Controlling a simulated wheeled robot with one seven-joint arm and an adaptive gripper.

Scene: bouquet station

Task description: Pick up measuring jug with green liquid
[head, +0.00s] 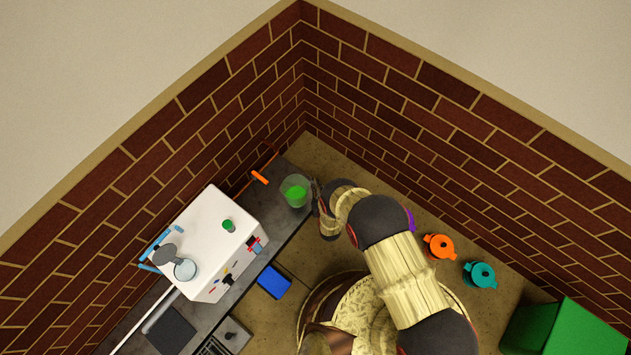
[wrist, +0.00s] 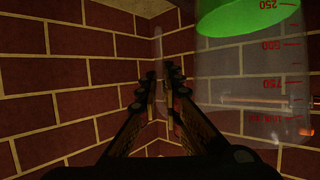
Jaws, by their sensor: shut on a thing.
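The measuring jug (head: 296,184) is clear, with green liquid in its lower part. In the head view it is at the far end of the grey bench, by the brick wall; I cannot tell whether it touches the bench. In the wrist view the jug (wrist: 250,70) fills the upper right, with red scale marks upside down and the green liquid at the top. My gripper (head: 316,190) is right beside the jug. In the wrist view its fingertips (wrist: 168,80) are close together on a thin, faint clear part, seemingly the jug's handle; the grip is dark.
An orange-handled item (head: 260,177) lies near the jug. A blue item (head: 273,282) is at the front edge. Brick walls close in behind the jug.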

